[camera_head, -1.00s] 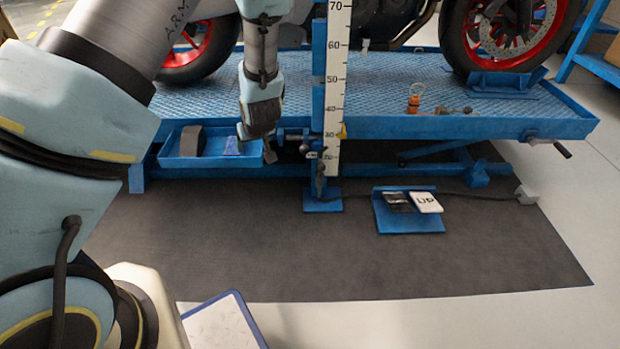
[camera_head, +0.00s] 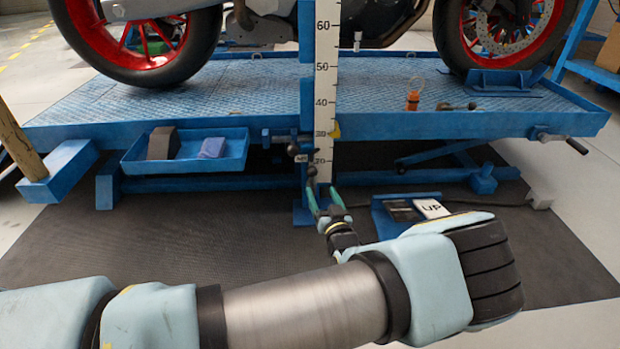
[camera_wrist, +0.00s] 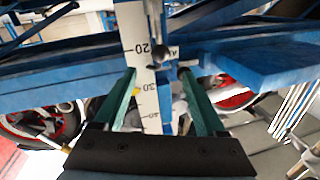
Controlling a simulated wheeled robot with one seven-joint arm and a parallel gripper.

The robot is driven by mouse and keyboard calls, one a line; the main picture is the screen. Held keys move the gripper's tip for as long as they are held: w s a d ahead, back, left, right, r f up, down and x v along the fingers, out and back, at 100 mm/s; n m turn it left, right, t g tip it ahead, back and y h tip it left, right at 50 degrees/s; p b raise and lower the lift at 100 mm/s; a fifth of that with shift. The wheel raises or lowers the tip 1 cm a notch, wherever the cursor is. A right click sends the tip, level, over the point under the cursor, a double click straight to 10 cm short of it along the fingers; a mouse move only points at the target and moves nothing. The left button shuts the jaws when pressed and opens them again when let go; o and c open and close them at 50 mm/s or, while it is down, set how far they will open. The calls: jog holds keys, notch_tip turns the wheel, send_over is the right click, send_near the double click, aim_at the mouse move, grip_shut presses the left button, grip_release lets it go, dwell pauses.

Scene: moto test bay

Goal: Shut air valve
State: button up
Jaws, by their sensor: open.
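The air valve's dark ball-ended handle (camera_head: 311,170) is at the blue post, low beside the white ruler and a small white label (camera_head: 301,158). In the wrist view a dark knob (camera_wrist: 160,54) shows in front of the ruler, next to the label (camera_wrist: 174,51), whose lettering is partly hidden. My gripper (camera_head: 322,188) is open, with two green fingers pointing up at the valve from below and in front. In the wrist view the fingers (camera_wrist: 158,75) stand either side of the ruler, and the knob lies just beyond the tips. I cannot tell whether they touch the valve.
The blue lift platform (camera_head: 400,122) with the motorcycle is above and behind. A blue side tray (camera_head: 222,165) holds a dark block and a blue-violet piece. A pedal plate with a white UP pad (camera_head: 431,208) lies right of my gripper. The dark mat (camera_head: 150,245) is open at left.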

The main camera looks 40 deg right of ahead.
aim_at(314, 175)
jog(key=b+x, duration=0.3)
jog(key=x, duration=0.5)
jog(key=shift+w+d+f, duration=0.1)
jog(key=shift+w, duration=0.15)
jog(key=shift+w+d, duration=0.25)
jog(key=shift+w, duration=0.25)
grip_shut()
dwell(0.6)
